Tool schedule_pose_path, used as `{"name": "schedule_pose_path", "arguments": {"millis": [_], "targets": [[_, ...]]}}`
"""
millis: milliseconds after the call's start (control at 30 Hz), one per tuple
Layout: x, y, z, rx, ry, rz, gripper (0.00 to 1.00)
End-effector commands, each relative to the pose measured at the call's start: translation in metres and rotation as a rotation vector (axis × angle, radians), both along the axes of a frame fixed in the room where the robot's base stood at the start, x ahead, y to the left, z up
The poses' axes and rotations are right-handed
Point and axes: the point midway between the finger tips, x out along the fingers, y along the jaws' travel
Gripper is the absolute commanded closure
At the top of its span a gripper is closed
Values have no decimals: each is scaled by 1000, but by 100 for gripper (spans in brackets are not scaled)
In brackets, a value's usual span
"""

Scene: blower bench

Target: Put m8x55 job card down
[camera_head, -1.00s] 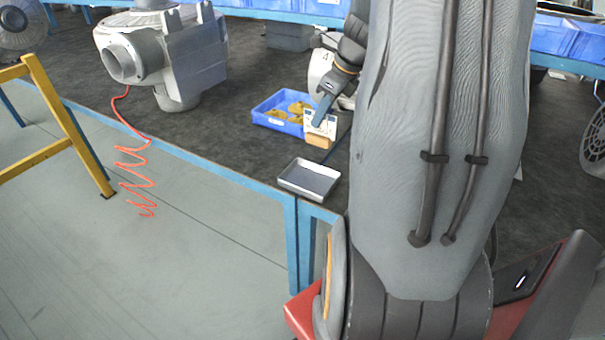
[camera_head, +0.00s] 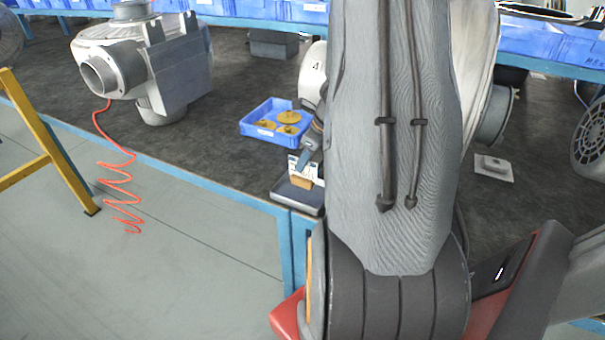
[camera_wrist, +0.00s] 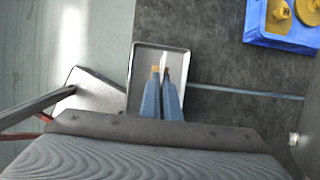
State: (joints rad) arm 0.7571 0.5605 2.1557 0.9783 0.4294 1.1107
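The m8x55 job card (camera_head: 294,163) is a white card with a wooden block (camera_head: 301,182) at its lower edge. My gripper (camera_head: 304,157) is shut on the card from above. In the wrist view my gripper's two blue fingers (camera_wrist: 162,84) point into the outline of a grey metal tray (camera_wrist: 140,58). The card and block are mostly hidden by the fingers there. In the head view the tray (camera_head: 283,196) lies at the bench's front edge, with the card and block over it. I cannot tell whether the block touches the tray floor.
A blue bin (camera_head: 262,130) with yellow parts stands behind the tray. A large grey blower (camera_head: 160,62) with a coiled red hose (camera_head: 120,185) is at the left. The dark bench top (camera_head: 215,125) between them is clear. A yellow frame (camera_head: 45,145) stands on the floor.

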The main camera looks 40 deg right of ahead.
Motion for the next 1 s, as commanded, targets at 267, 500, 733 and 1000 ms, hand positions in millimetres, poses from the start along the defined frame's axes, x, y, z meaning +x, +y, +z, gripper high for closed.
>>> {"name": "schedule_pose_path", "arguments": {"millis": [267,500,733,1000], "targets": [[1,1,-32,1,2,1,100],[1,1,-41,0,-1,2,100],[1,1,-44,-1,0,2,100],[1,1,-44,0,0,2,79]]}}
